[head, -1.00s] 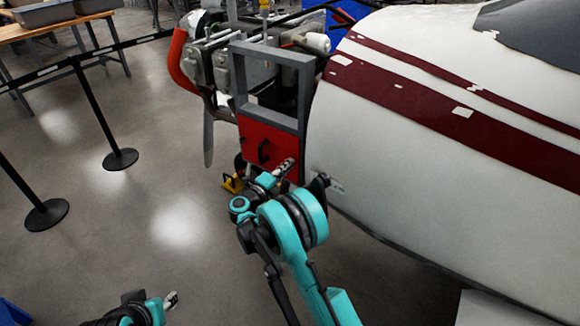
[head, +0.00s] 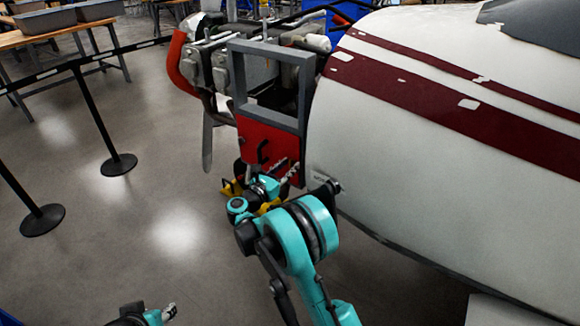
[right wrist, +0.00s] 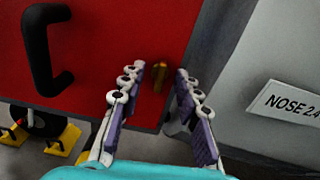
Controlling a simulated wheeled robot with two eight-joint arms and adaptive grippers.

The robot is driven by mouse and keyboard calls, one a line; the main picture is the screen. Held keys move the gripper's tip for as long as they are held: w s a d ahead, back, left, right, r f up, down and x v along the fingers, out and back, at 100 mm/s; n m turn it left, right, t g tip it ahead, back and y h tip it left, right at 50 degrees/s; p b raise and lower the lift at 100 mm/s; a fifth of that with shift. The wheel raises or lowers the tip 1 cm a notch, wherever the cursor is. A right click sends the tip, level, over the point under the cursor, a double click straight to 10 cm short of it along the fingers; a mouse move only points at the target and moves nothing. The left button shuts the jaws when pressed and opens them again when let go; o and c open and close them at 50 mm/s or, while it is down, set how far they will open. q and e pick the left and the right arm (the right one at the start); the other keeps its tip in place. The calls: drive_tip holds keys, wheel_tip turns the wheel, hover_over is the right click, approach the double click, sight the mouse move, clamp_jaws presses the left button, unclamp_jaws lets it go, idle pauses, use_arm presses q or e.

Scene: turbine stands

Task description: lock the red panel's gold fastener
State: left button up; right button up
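The red panel (head: 264,143) hangs under a grey frame beside the aircraft nose; it fills the upper left of the right wrist view (right wrist: 115,45). The gold fastener (right wrist: 160,76) sits near the panel's lower right edge, upright in that view. My right gripper (right wrist: 159,72) is open, with its two fingers on either side of the fastener and apart from it. In the head view the right gripper (head: 288,168) is in front of the panel, and the fastener cannot be made out. My left gripper (head: 169,311) is at the bottom left, small, far from the panel.
A black handle (right wrist: 47,48) stands out from the panel left of the fastener. The white aircraft body (head: 430,150) is close on the right, with a "NOSE 2.4" label (right wrist: 290,102). Yellow chocks (right wrist: 62,138) lie on the floor below. Black barrier posts (head: 95,115) stand left.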

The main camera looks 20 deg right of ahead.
drive_tip(key=shift+o, duration=0.8)
drive_tip(key=v, duration=0.5)
